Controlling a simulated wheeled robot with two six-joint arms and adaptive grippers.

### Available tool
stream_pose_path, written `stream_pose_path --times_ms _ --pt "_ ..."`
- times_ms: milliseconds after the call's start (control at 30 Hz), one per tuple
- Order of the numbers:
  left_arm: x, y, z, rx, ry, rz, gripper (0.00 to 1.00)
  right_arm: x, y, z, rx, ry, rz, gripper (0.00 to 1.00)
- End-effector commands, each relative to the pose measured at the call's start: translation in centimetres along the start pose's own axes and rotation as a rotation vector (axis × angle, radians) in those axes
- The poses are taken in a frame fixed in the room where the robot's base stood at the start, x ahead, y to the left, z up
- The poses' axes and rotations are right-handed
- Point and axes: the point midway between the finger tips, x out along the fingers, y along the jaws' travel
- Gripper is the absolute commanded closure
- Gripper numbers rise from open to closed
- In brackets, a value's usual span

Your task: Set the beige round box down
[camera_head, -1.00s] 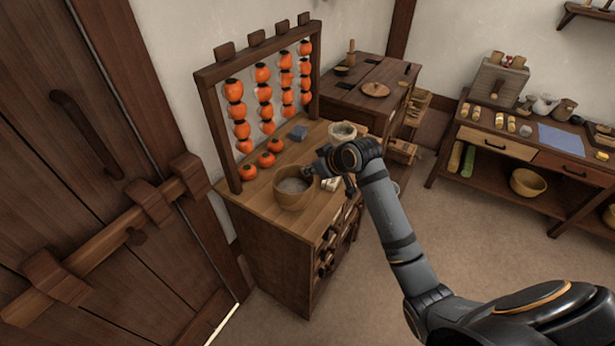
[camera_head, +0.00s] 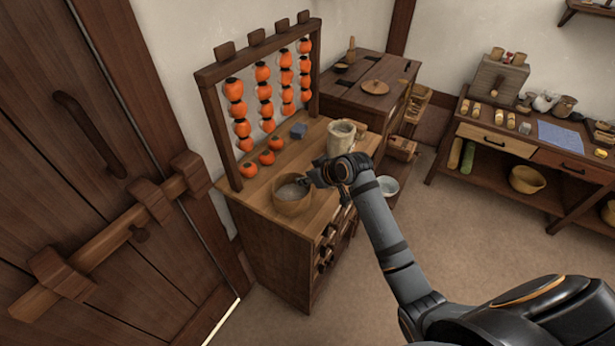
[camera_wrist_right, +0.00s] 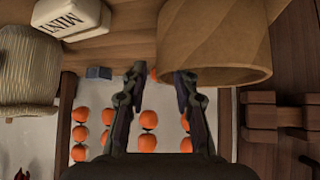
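The beige round box (camera_head: 291,203) stands upright and open-topped on the wooden cabinet top, with grey contents inside. My right gripper (camera_head: 312,181) is at its right side in the head view. In the right wrist view the box (camera_wrist_right: 218,40) fills the upper middle, and my right gripper (camera_wrist_right: 160,85) shows two fingers spread apart. The right finger overlaps the box's rim; the left finger is clear of it. I cannot tell whether a finger touches the box. My left gripper is not in view.
On the cabinet (camera_head: 262,205) are loose persimmons (camera_head: 267,157), a blue block (camera_head: 299,131) and a pale jar (camera_head: 340,140); strung persimmons (camera_head: 264,95) hang behind. A barred door (camera_head: 85,150) is at left.

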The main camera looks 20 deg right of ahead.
Motion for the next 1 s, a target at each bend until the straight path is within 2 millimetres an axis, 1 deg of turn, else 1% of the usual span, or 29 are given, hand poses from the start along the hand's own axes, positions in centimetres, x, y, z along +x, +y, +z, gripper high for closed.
stream_pose_path --times_ms 233,333,467,600,700,833,1000 --pt "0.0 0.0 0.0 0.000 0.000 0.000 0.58 -0.1 0.0 -0.1 0.000 0.000 0.000 0.70" --pt "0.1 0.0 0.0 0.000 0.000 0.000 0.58 -0.8 0.1 -0.1 -0.001 0.000 0.002 0.70" --pt "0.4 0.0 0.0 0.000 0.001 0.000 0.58 -3.4 0.1 0.0 -0.006 0.001 0.004 0.70" --pt "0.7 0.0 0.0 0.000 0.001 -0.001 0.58 -7.2 0.3 -0.1 -0.008 0.000 0.007 0.70" --pt "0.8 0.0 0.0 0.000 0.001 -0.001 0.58 -9.4 0.1 0.0 -0.010 -0.003 0.005 0.70" --pt "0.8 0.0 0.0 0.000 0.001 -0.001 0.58 -11.0 0.2 -0.1 -0.004 0.000 0.005 0.70" --pt "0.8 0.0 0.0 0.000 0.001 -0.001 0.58 -12.0 0.1 -0.1 -0.002 -0.001 0.000 0.70"
